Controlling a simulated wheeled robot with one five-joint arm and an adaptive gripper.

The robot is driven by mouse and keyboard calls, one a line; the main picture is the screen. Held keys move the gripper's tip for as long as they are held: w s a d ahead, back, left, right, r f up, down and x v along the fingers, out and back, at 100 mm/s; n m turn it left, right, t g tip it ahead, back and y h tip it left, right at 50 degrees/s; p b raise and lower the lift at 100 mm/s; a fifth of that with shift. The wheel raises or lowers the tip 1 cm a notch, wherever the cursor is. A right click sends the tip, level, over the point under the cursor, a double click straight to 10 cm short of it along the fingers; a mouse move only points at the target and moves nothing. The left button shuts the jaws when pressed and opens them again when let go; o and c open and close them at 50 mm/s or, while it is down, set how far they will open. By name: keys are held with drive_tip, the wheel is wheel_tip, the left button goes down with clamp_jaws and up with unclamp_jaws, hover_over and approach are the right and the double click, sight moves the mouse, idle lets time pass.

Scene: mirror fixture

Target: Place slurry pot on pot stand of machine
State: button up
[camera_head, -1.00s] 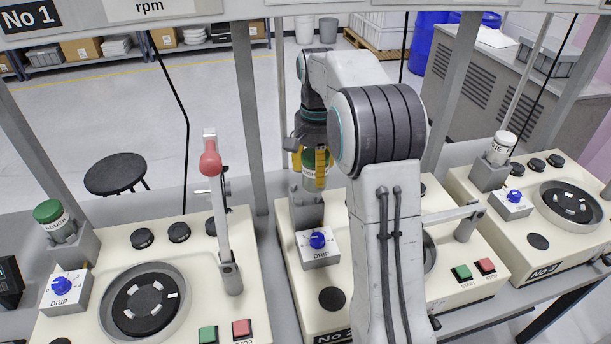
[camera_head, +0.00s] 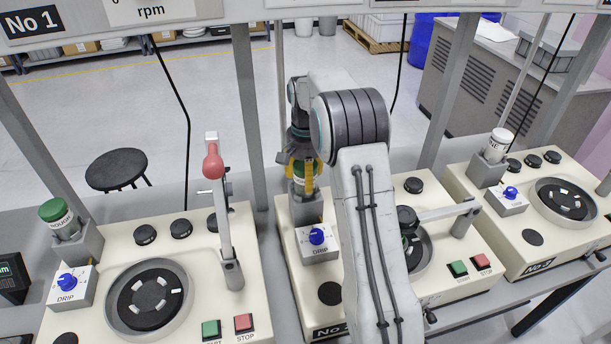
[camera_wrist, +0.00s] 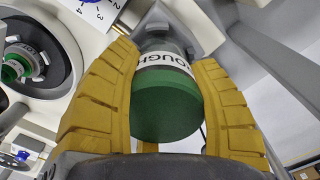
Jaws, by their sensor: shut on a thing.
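The slurry pot (camera_wrist: 165,105) has a green lid and a white label reading "OUGH" in the wrist view. My gripper (camera_head: 302,172) has its yellow fingers shut around the pot's sides, and it hangs over the middle machine. The grey pot stand (camera_head: 306,208) of that machine is directly below the gripper, and it also shows beyond the pot in the wrist view (camera_wrist: 181,24). The pot's far end is at the stand's opening. I cannot tell whether it rests on the bottom. In the head view the fingers hide most of the pot.
A blue drip knob (camera_head: 317,236) sits in front of the stand. The left machine holds another green-lidded pot (camera_head: 55,215), and the right machine holds a white-lidded pot (camera_head: 498,145). Grey frame posts (camera_head: 250,110) rise behind the machines. My arm covers part of the middle machine.

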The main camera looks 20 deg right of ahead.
drive_tip(key=shift+f, duration=0.2)
drive_tip(key=o, duration=1.2)
